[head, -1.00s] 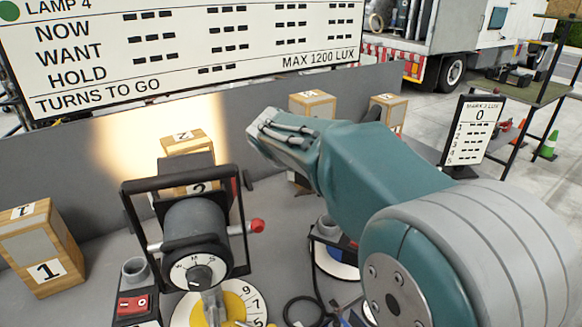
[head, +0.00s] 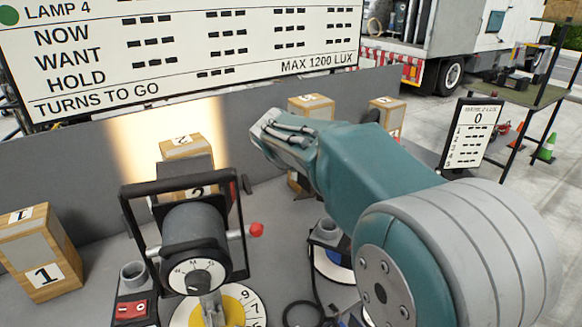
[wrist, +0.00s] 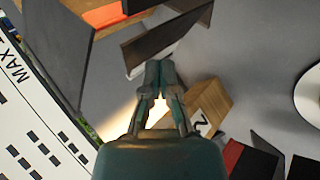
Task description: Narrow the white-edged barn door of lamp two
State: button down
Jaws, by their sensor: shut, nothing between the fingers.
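A lamp (head: 195,235) in a black yoke stands in front of a wooden block marked 2 (head: 183,146) in the head view. A dark flap (head: 184,176) shows at its far side; I cannot make out a white edge there. In the wrist view a dark barn-door plate (wrist: 168,36) with a pale edge lies just beyond my gripper (wrist: 160,70). My gripper is shut and empty, its tips close to that plate; I cannot tell whether they touch. In the head view my arm reaches in from the right, and the fingertips are not clear there.
A grey wall (head: 60,160) with a lit patch stands behind the lamp. More wooden blocks (head: 38,262) stand around. A second lamp's base (head: 330,250) is partly hidden by my arm. A large sign (head: 180,50) and a small lux board (head: 471,133) stand behind.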

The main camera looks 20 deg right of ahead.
jog(key=shift+w+d, duration=0.65)
jog(key=shift+w, duration=0.1)
jog(key=shift+a, duration=0.1)
jog(key=shift+w+a, duration=0.15)
jog(key=shift+a, duration=0.3)
jog(key=v, duration=0.8)
dwell(0.8)
